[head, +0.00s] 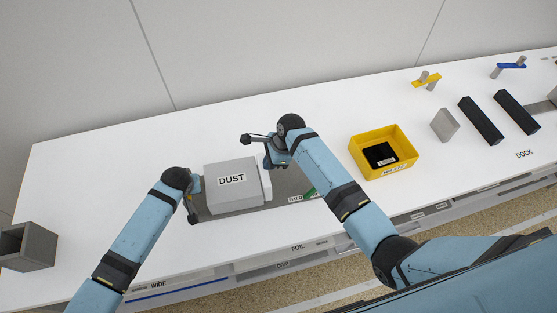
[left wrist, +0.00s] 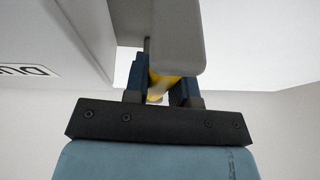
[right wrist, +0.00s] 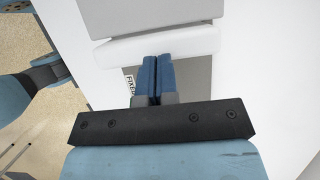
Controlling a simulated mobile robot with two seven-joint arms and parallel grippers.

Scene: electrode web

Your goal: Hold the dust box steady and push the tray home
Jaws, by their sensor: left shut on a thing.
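The grey dust box (head: 225,198), labelled DUST, sits on a dark grey plate (head: 285,183). A pale slab (head: 266,184), apparently the tray's front, stands at the box's right end; it also shows in the right wrist view (right wrist: 190,42). My left gripper (head: 194,196) is at the box's left end. In the left wrist view its fingers (left wrist: 160,85) are shut on a grey bar (left wrist: 178,40) beside the box; a yellow part shows between them. My right gripper (right wrist: 157,75) is shut and empty, fingertips at the slab's outer face; contact cannot be told.
A yellow bin (head: 372,170) holding a black piece, a grey block (head: 444,125) and two black bars (head: 481,121) (head: 516,112) stand to the right. An open grey box (head: 28,247) is at the far left. The white table behind the dust box is clear.

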